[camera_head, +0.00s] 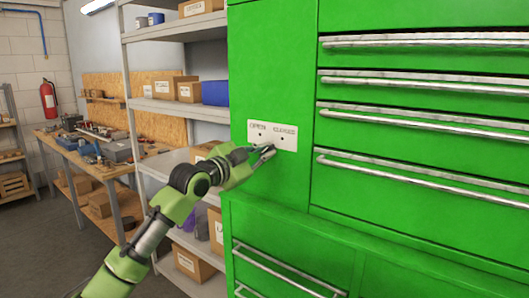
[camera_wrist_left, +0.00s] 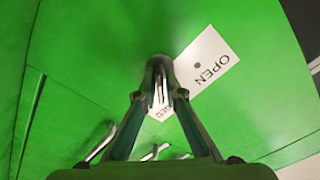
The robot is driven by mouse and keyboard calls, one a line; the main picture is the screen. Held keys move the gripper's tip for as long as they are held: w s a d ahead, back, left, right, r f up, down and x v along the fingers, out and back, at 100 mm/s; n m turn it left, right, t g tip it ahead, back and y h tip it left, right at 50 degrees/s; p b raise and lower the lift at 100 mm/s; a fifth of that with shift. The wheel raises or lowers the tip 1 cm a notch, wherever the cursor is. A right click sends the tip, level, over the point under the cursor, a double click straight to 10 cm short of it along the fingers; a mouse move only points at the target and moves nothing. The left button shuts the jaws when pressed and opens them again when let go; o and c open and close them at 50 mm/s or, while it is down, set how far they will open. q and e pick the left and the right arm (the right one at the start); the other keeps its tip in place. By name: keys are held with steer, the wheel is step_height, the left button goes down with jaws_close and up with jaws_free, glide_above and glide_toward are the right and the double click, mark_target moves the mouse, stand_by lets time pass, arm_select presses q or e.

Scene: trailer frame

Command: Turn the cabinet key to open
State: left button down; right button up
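The green cabinet (camera_head: 275,60) carries a white plate (camera_head: 289,131) marked OPEN on the left and CLOSED on the right, each with a dark dot. In the left wrist view the plate (camera_wrist_left: 208,60) is tilted, and the fingers partly cover its CLOSED end. My left gripper (camera_head: 267,152) is at the lower edge of the plate, near the CLOSED side. In the left wrist view its fingertips (camera_wrist_left: 159,78) come close together on a small grey rounded piece, seemingly the key (camera_wrist_left: 159,61). The key itself cannot be made out in the head view. My right gripper is not in view.
Cabinet drawers with long metal handles (camera_head: 420,109) stick out to the right, with another handle (camera_head: 285,270) below. A grey shelf unit (camera_head: 180,108) with boxes stands close on the left. A wooden workbench (camera_head: 95,165) is farther back.

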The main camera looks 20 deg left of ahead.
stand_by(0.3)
arm_select(q)
steer(key=n+p, duration=0.2)
steer(key=n, duration=0.1)
steer(key=shift+r+n, duration=0.2)
steer(key=shift+n, duration=0.1)
steer(key=n+p, duration=0.3)
steer(key=n, duration=0.2)
steer(key=shift+w+a+p, duration=0.1)
steer(key=shift+a+p, duration=0.1)
steer(key=shift+p, duration=0.15)
steer(key=n+p, duration=0.1)
steer(key=n, duration=0.2)
steer(key=n+p, duration=0.2)
steer(key=n, duration=0.1)
steer(key=shift+a+n, duration=0.2)
steer(key=shift+n, duration=0.1)
steer(key=shift+f+n+p, duration=0.15)
steer(key=shift+n+p, duration=0.8)
steer(key=shift+n, duration=0.45)
steer(key=c, duration=2.2)
jaws_free()
steer(key=shift+w+a, duration=0.1)
steer(key=shift+c, duration=0.2)
